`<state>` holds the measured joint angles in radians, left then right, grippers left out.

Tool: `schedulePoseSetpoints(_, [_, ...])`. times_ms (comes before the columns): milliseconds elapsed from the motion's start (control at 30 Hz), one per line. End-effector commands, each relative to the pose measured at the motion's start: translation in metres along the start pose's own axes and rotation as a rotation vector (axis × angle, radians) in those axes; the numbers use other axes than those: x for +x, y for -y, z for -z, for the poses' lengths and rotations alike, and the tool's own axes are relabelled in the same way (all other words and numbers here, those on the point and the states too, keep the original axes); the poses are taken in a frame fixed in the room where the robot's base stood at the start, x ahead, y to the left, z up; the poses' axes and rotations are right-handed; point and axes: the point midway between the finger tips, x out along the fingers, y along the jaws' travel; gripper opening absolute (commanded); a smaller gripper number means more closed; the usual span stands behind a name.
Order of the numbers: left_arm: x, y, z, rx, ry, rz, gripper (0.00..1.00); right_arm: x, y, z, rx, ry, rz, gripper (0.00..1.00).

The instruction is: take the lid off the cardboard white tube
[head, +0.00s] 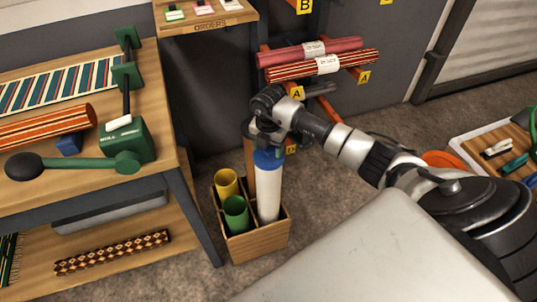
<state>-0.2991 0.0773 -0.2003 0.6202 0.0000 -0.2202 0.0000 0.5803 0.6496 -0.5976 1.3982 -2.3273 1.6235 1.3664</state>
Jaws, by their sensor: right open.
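The white cardboard tube (267,198) stands upright in a compartment of the wooden divided box (262,244) on the floor. A blue lid (268,160) sits on its top end. My right gripper (268,143) is directly above the blue lid, pointing down, with its fingers open close around or just over the lid's top. The gripper body partly hides the lid's upper edge, so I cannot tell whether the fingers touch it. My left gripper is not in view.
A yellow tube (227,182) and a green tube (236,213) stand in the same box. A workbench (180,157) with rugs and a green roller device is at the left. Rolled rugs (318,57) lie on a rack behind. A low tray of tools (490,147) is at the right.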

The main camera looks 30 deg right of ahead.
Motion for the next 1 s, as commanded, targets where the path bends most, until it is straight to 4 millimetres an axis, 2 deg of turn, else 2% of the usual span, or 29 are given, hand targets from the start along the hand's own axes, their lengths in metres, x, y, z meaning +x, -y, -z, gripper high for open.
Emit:
schedulePoseSetpoints(100, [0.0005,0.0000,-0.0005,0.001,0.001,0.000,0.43,0.0082,-0.0001,0.0002,0.001,-0.001,0.000,0.61])
schedulePoseSetpoints(333, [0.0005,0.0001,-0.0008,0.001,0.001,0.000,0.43,0.0086,-0.0001,0.0000,0.000,0.000,-0.001,0.59])
schedulePoseSetpoints(667, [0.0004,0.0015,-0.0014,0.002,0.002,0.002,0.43,0.0084,0.0000,0.0000,0.000,0.000,-0.001,0.09])
schedulePoseSetpoints(1000, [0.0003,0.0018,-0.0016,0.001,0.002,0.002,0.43,0.0070,-0.0001,-0.0003,0.000,0.000,-0.001,0.08])
